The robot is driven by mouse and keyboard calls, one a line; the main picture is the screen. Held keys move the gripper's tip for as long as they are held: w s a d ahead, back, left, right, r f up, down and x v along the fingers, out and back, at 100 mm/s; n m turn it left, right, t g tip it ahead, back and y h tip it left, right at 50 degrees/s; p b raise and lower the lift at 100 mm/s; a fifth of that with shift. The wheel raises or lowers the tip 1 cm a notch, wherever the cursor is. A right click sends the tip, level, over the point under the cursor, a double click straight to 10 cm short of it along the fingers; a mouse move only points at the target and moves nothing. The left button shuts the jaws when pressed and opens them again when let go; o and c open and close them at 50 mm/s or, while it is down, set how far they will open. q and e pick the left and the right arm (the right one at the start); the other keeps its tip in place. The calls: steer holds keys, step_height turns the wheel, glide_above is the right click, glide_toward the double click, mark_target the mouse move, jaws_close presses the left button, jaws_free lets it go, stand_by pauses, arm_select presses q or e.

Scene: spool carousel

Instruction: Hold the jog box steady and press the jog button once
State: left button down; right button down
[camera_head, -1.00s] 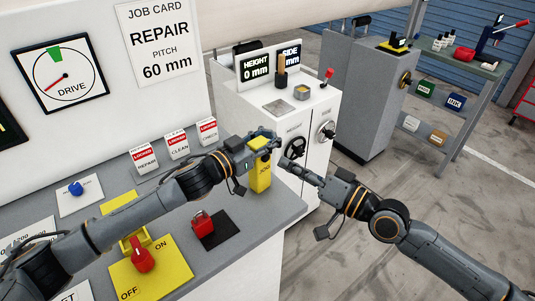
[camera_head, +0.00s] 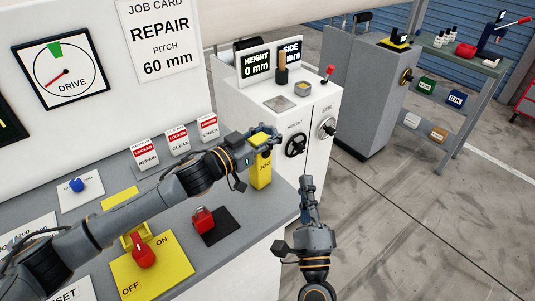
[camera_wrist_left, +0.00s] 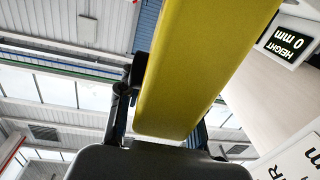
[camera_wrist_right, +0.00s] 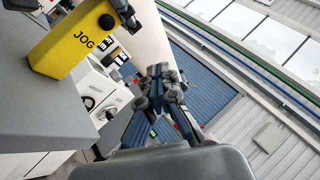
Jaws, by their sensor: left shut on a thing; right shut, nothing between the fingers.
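The yellow jog box (camera_head: 262,172) stands at the right end of the grey bench top. My left gripper (camera_head: 265,141) is shut on its upper part, and the box fills the middle of the left wrist view (camera_wrist_left: 190,70) between the fingers. In the right wrist view the box (camera_wrist_right: 62,50) shows its JOG lettering and a round black jog button (camera_wrist_right: 106,21) near its top. My right gripper (camera_head: 307,182) is shut and empty, just off the bench's right edge, lower than the box and apart from it. Its closed fingertips (camera_wrist_right: 160,72) point away to the right of the box.
A yellow ON/OFF plate (camera_head: 150,272) with a red switch sits in front. A white cabinet (camera_head: 312,120) with handwheels stands behind the bench. The floor (camera_head: 430,220) to the right is clear.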

mark_target(267, 154)
steer(key=w+a, duration=0.6)
steer(key=shift+w, duration=0.35)
steer(key=shift+w, duration=0.1)
stand_by(1.4)
steer(key=shift+w+a, duration=0.2)
steer(key=shift+w+a, duration=0.25)
steer(key=shift+w, duration=0.05)
stand_by(1.0)
steer(key=shift+s, duration=0.1)
steer(key=shift+s+d, duration=0.55)
steer(key=shift+s, duration=0.1)
